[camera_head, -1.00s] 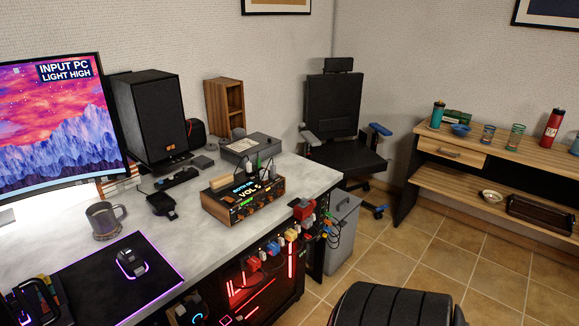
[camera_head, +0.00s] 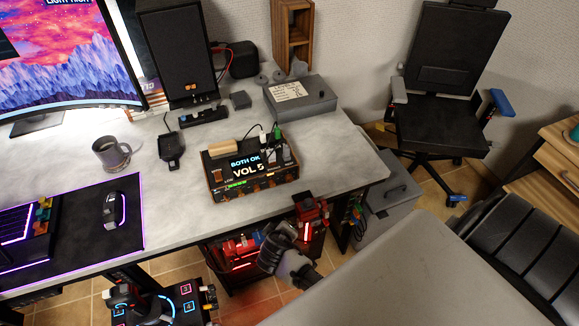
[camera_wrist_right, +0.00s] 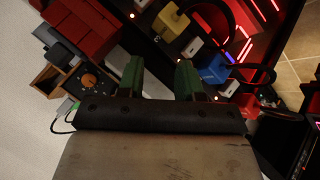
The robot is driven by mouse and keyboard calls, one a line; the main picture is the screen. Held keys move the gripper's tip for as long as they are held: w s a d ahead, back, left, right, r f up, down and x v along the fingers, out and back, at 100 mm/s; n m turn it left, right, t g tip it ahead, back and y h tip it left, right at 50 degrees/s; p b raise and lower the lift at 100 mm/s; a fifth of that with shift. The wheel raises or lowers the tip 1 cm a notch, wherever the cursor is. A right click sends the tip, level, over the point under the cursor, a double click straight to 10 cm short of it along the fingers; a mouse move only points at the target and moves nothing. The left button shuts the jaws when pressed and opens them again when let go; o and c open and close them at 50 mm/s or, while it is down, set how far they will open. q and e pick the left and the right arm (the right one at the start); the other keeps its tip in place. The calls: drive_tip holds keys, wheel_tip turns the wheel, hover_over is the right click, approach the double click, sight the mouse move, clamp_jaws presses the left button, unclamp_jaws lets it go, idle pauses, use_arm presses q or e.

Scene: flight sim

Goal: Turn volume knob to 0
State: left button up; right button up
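A wooden-sided amplifier box (camera_head: 252,170) stands on the desk near its front right edge. Its screen (camera_head: 246,166) reads "BOTH OK" and "VOL 5", and small knobs line the front below it; which is the volume knob I cannot tell. In the right wrist view, a wooden-sided unit with an orange-topped round knob (camera_wrist_right: 89,80) shows at the left. My right gripper (camera_wrist_right: 160,79) has two green fingers standing apart, with nothing between them. It is to the right of that knob, not touching it. My left gripper is not in view.
A mug (camera_head: 111,154), a mouse (camera_head: 114,209) and a speaker (camera_head: 180,55) are on the desk (camera_head: 165,222). A grey box (camera_head: 302,98) stands behind the amplifier. Below the desk edge are red blocks (camera_head: 311,212). A large grey surface fills the lower right.

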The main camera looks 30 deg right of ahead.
sight(290, 181)
drive_tip(key=w+d+r+m+t+h+p, duration=0.1)
drive_tip(key=w+d+r+m+h, duration=0.15)
drive_tip(key=r, duration=0.95)
drive_tip(key=shift+n, duration=0.35)
drive_tip(key=x, duration=0.9)
drive_tip(key=shift+w+a+p, duration=0.25)
drive_tip(key=shift+p, duration=0.05)
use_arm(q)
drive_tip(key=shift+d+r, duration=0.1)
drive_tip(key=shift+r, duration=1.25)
use_arm(e)
drive_tip(key=shift+x, duration=0.95)
drive_tip(key=shift+c, duration=0.4)
